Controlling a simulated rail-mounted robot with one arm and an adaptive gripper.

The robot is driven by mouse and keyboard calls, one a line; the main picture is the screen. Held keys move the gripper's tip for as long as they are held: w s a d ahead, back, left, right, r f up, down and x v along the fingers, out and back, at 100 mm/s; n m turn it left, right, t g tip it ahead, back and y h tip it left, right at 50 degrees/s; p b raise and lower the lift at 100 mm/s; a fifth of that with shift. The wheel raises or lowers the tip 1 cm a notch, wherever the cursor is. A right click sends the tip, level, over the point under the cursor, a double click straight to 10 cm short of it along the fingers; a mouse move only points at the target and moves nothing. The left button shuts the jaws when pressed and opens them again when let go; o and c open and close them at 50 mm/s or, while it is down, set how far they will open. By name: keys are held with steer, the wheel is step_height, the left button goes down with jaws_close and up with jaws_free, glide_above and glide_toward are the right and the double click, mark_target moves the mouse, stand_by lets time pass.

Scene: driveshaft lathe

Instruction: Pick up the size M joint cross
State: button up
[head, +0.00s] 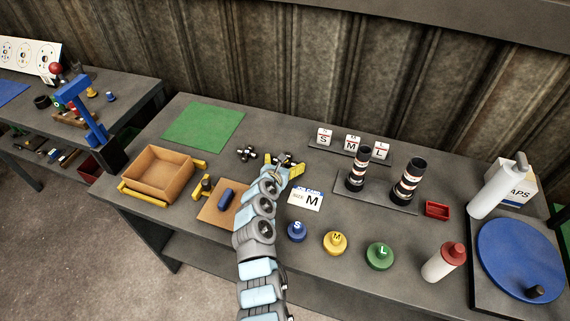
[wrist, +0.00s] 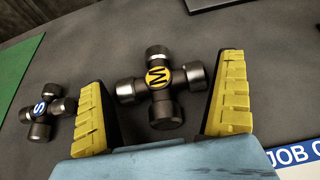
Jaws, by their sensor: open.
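The size M joint cross (wrist: 158,76) is a dark metal cross with a yellow disc marked M, lying on the grey table. In the wrist view it lies between the two yellow-padded fingers of my gripper (wrist: 161,88). The fingers are spread wide, with a gap on each side of the cross. In the head view my gripper (head: 284,167) is over the table's middle and partly hides that cross. The size S joint cross (wrist: 44,110), with a blue disc, lies just left of the left finger. It also shows in the head view (head: 246,153).
A green mat (head: 203,126) and an orange-brown tray (head: 158,172) are to the left. A job card marked M (head: 306,199) lies right of my arm. Blue, yellow and green knobs (head: 335,243) stand in front. Two dark cylinders (head: 408,181) stand on a plate further right.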

steer(key=shift+r, duration=0.1)
steer(key=c, duration=1)
steer(key=shift+c, duration=0.2)
